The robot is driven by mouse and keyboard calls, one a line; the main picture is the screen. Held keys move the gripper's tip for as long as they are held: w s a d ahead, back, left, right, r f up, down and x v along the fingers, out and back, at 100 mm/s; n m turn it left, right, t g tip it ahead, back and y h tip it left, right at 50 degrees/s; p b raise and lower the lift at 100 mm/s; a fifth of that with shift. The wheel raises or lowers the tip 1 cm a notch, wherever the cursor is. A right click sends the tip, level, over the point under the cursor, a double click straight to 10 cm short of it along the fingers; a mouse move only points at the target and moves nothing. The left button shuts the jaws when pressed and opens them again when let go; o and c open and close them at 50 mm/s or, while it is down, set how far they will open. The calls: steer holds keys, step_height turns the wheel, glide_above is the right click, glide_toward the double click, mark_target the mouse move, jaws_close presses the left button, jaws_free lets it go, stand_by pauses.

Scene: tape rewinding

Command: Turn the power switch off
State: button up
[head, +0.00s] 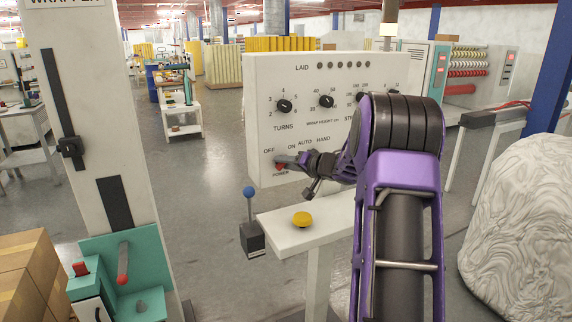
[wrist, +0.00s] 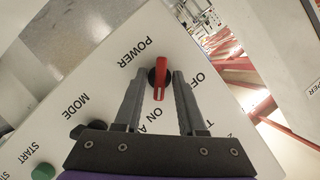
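The power switch (wrist: 160,78) is a red rotary handle on a black base, low on the white control panel (head: 345,72). In the wrist view the handle's lower end lies toward the word ON; the OFF label (wrist: 196,80) is to the right. In the head view a bit of red switch (head: 279,166) shows above the POWER label. My gripper (head: 290,160) is at the panel's lower left. In the wrist view its two grey fingers are spread, one on each side of the red handle. Whether a finger touches the handle I cannot tell.
A black mode knob (wrist: 90,131) and a green start button (wrist: 43,171) lie near my gripper. Below the panel is a white ledge (head: 275,222) with a yellow button (head: 302,219). A blue-knobbed lever (head: 250,205) stands left of it. A wrapped load (head: 520,230) is at right.

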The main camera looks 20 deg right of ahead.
jaws_close()
